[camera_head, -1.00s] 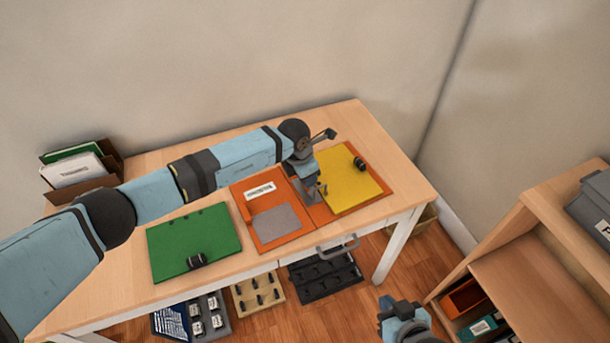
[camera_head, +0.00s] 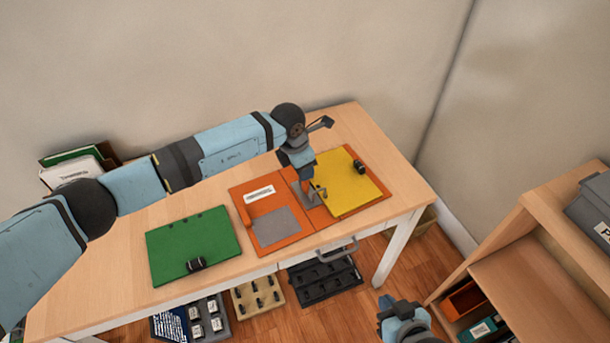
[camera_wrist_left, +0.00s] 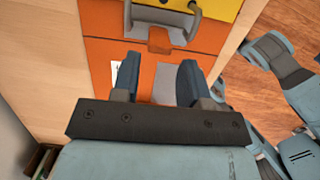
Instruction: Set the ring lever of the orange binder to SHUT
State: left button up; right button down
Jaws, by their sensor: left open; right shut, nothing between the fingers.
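In the left wrist view the ring mechanism (camera_wrist_left: 150,15) is near the top edge with a raised grey ring arch. An orange tab (camera_wrist_left: 159,40), apparently the lever, projects from it towards my fingers. My left gripper (camera_head: 306,180) is over the ring mechanism; its spread fingers (camera_wrist_left: 158,75) have nothing between them and are apart from the tab. My right gripper (camera_head: 386,305) is shut and empty, low in front of the table.
A green binder or board (camera_head: 193,240) with a black clip lies left on the table (camera_head: 130,225). A yellow board (camera_head: 350,185) with a black clip lies on the binder's right side. Trays stand below the table. A wooden shelf (camera_head: 520,260) stands right.

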pick_arm(q)
jog(key=v, duration=0.8)
jog(key=shift+r, duration=0.1)
